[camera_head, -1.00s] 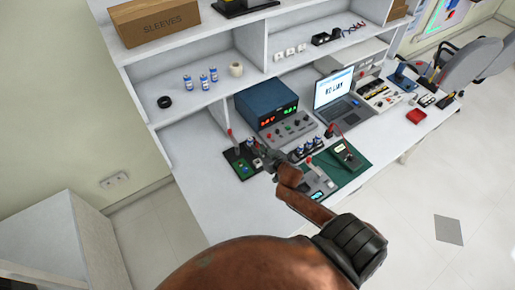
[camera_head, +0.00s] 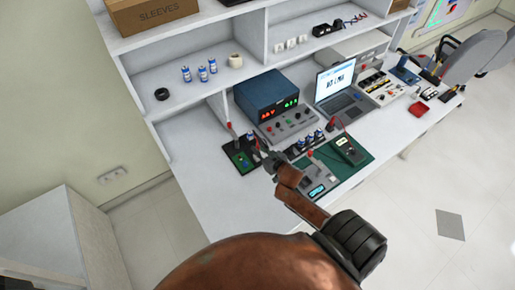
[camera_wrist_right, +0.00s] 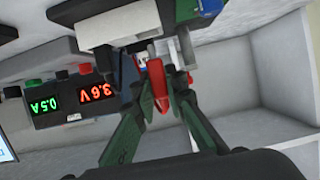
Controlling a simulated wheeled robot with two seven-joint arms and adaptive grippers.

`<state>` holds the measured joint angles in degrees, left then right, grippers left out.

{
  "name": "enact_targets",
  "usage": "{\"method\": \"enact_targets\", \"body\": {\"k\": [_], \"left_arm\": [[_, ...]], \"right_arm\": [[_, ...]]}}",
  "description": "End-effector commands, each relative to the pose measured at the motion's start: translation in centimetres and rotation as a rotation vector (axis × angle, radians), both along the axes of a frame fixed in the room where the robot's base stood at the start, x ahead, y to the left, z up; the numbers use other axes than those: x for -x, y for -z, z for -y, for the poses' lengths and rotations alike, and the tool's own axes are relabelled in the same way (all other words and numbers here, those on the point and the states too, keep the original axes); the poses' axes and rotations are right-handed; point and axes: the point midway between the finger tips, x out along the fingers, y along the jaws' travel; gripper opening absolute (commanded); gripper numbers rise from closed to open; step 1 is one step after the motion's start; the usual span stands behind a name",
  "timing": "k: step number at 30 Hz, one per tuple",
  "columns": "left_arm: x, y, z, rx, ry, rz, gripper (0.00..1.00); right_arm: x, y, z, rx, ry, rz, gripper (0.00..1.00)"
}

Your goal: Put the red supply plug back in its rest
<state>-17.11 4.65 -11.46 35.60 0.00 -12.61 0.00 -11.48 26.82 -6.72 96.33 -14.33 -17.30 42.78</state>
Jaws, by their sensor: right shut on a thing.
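In the right wrist view, the red plug (camera_wrist_right: 157,84) sits between the two fingertips of my right gripper (camera_wrist_right: 160,95), which is shut on it. Its far end is close to a white and black block (camera_wrist_right: 115,28); I cannot tell whether they touch. In the head view, my right gripper (camera_head: 270,160) is over the bench beside a black board with a green part (camera_head: 241,156); the plug is too small to make out there. I cannot clearly identify the plug's rest. My left gripper is out of view.
A blue power supply (camera_head: 274,98) with lit displays stands behind, with a laptop (camera_head: 340,92) to its right. A green mat with a meter (camera_head: 347,150) lies right of my gripper. The bench's front left (camera_head: 225,205) is clear.

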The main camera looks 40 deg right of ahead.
Motion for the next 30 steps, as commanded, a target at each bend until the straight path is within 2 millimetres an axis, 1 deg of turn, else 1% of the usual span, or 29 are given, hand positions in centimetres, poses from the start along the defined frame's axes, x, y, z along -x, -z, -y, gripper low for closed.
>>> {"method": "enact_targets", "body": {"k": [14,24,30], "left_arm": [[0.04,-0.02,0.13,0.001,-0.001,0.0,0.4],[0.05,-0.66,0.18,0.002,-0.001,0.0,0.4],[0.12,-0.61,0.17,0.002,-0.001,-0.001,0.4]], "right_arm": [[-0.02,-0.07,0.0,0.0,0.0,0.001,0.0],[0.01,-0.12,0.01,-0.002,0.002,0.0,0.0],[0.0,-0.04,0.01,-0.001,0.001,0.0,0.0]]}}
